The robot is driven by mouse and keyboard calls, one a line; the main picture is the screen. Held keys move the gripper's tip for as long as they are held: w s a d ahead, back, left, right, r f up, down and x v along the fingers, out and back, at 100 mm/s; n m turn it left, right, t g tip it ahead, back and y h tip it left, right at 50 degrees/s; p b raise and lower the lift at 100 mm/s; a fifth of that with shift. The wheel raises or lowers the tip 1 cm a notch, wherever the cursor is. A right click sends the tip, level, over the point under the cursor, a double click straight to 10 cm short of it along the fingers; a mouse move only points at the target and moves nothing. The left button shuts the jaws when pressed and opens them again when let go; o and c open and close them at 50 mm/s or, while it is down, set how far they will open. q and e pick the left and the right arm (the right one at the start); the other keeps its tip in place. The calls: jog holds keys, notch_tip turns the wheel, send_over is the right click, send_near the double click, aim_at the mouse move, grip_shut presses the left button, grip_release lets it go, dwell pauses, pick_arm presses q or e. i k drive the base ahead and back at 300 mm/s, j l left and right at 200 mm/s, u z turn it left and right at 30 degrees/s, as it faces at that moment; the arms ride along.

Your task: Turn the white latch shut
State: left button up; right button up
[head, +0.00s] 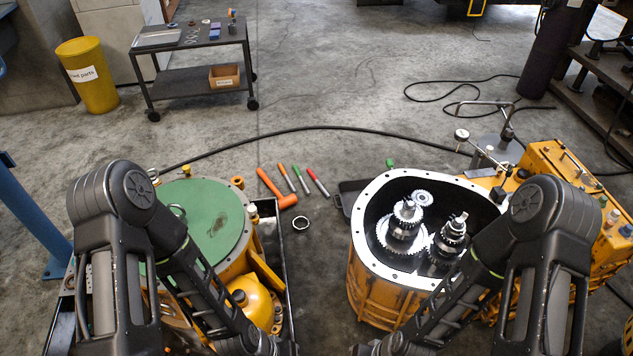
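I cannot make out a white latch anywhere in the head view. An open orange gearbox housing (372,288) with a pale bolted rim stands right of centre, with metal gear shafts (405,228) upright inside it. A second orange housing with a green round cover (207,215) stands at the left. My two arms reach down in front of these housings and hide parts of both. Both grippers are beyond the bottom edge of the view, so their fingers do not show.
A dark cart (190,84) and a yellow bin (88,75) stand at the back left. A black cable (330,129) crosses the otherwise open floor.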

aim_at(252, 211)
jog(key=i+l+z, duration=0.2)
jog(key=i+l, duration=0.45)
jog(key=i, duration=0.15)
